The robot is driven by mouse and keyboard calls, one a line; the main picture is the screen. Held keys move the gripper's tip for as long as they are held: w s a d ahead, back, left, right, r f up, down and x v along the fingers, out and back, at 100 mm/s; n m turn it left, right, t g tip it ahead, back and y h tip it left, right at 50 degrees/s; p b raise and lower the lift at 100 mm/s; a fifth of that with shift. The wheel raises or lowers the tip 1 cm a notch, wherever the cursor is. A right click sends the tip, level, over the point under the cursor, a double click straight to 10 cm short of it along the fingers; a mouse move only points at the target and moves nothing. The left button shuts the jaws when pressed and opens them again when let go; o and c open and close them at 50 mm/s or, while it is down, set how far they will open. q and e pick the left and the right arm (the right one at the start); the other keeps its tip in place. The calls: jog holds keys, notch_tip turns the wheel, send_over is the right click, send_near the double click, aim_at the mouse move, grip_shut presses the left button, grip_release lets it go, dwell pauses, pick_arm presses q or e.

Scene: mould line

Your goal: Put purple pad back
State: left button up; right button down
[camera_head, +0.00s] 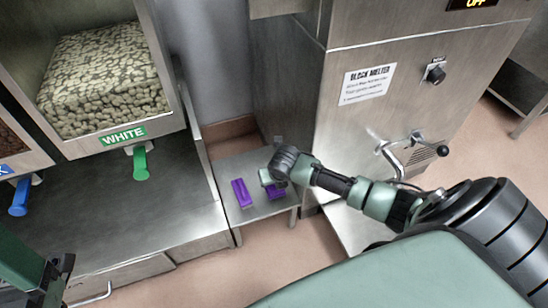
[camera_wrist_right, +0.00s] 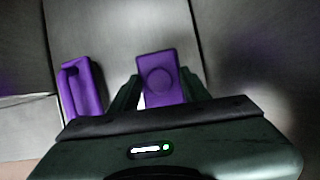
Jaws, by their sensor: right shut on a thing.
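The purple pad (camera_wrist_right: 160,80), a flat block with a round mark on its face, is between the fingers of my right gripper (camera_wrist_right: 158,92) in the right wrist view. In the head view the pad (camera_head: 276,191) is partly hidden by my right gripper (camera_head: 272,184), over the small metal side table (camera_head: 262,210). I cannot tell whether the pad touches the table. A second purple piece (camera_head: 241,193), long with a raised rim, lies on the table to the left; it also shows in the right wrist view (camera_wrist_right: 82,88). Part of my left gripper (camera_head: 52,278) shows at the lower left edge; its fingers are unclear.
The steel block melter (camera_head: 370,130) stands right of the side table, with a tap handle (camera_head: 425,148) near my right arm. On the left are a steel counter (camera_head: 130,215) and a bin of white pieces (camera_head: 105,80) with a green handle (camera_head: 140,163).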

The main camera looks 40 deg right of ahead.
dwell(0.3)
jog(key=c, duration=0.7)
grip_release()
jog(key=shift+f, duration=0.1)
